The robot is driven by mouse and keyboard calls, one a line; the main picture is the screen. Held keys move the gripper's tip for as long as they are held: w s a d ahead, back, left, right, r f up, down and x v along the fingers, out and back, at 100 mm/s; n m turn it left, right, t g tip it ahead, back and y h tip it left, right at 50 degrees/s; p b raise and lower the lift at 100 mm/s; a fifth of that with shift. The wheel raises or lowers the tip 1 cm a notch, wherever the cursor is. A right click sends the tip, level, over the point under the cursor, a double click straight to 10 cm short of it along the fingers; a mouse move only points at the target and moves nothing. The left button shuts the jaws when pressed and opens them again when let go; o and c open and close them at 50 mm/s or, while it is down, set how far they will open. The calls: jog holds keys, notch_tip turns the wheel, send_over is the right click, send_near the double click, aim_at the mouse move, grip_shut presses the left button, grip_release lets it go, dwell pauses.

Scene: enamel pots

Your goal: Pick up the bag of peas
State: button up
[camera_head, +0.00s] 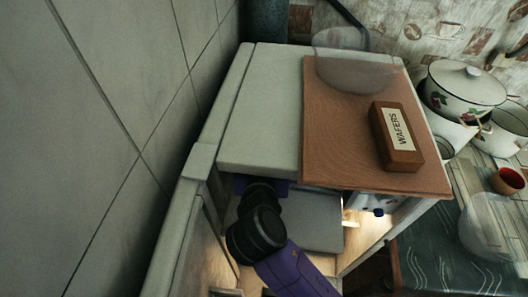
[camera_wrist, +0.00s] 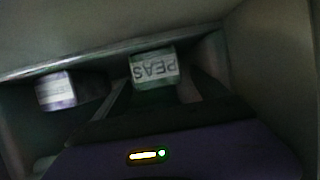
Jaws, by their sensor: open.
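The bag of peas (camera_wrist: 153,67) shows in the wrist view as a small pale green pack with an upside-down "PEAS" label, inside a dark compartment. My gripper (camera_wrist: 160,88) is open, with one finger on each side of the pack's lower part as seen in this view. I cannot tell whether the fingers touch it or how deep it lies between them. In the head view my purple and black arm reaches into the open white cabinet, and the gripper and the peas are hidden there.
A second pack with a white and violet label (camera_wrist: 57,91) lies left of the peas. The compartment's wall is close on the right. On the cabinet top (camera_head: 262,112) are a brown mat (camera_head: 330,150), a wafers box (camera_head: 397,137) and a clear bowl (camera_head: 355,72). Enamel pots (camera_head: 465,90) stand right.

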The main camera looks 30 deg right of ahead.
jog(key=shift+x, duration=1.3)
jog(key=c, duration=1.7)
jog(key=shift+r, duration=0.1)
